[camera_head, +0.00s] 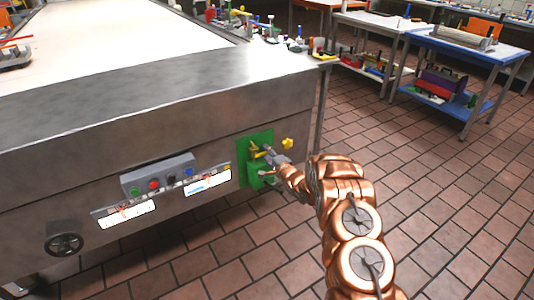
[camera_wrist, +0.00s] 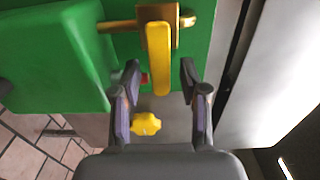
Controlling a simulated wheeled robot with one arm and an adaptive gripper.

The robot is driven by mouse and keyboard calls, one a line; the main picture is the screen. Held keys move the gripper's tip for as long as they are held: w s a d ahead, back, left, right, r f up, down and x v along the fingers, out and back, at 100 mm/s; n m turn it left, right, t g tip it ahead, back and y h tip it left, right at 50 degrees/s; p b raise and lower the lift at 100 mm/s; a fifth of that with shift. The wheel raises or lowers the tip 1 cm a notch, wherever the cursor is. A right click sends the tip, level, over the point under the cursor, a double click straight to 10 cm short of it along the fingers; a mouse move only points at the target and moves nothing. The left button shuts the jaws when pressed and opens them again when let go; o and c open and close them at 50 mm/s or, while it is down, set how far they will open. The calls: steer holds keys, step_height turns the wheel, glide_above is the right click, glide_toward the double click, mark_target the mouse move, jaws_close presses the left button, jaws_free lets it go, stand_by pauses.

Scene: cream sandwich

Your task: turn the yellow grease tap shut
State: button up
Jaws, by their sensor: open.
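The yellow tap lever (camera_wrist: 158,58) is a long flat handle on a brass fitting (camera_wrist: 158,14) fixed to a green panel (camera_wrist: 205,40). In the wrist view the lever points down from the fitting toward my gripper. My gripper (camera_wrist: 160,68) is open, with one finger on each side of the lever's free end and a visible gap on both sides. In the head view my gripper (camera_head: 268,158) is at the green panel (camera_head: 242,172) on the steel machine's side, partly covering the tap (camera_head: 254,149).
A yellow lobed knob (camera_wrist: 145,124) shows between my fingers, and right of the panel in the head view (camera_head: 287,143). A green box (camera_wrist: 50,55) juts out at the left. A control box (camera_head: 158,175) with buttons and a handwheel (camera_head: 65,244) are further left. The tiled floor at right is clear.

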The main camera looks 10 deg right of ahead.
steer(key=v, duration=1.1)
steer(key=shift+s, duration=0.35)
steer(key=shift+w+d+r, duration=0.1)
steer(key=s+d+r+n+g+h, duration=0.1)
steer(key=s+r+n+g+h, duration=0.25)
steer(key=s+r+g, duration=0.35)
steer(key=s+d+r+n+g+h, duration=0.1)
steer(key=s+r+n+g+h, duration=0.3)
steer(key=s, duration=0.5)
steer(key=s+a+r+n+g+y, duration=0.1)
steer(key=s+a+r+n+g, duration=0.15)
steer(key=s, duration=1.15)
steer(key=s+a+r+n+g, duration=0.2)
steer(key=s+a+r+g, duration=0.15)
steer(key=s, duration=1.05)
steer(key=s+a+r+n+g+y, duration=0.1)
steer(key=s+a+r+n+g, duration=0.25)
steer(key=s, duration=1.05)
step_height(320, 180, up, 13)
steer(key=t+p, duration=0.1)
steer(key=p, duration=1.1)
steer(key=shift+w+m+p, duration=0.35)
steer(key=shift+w+m, duration=0.05)
steer(key=shift+m, duration=0.05)
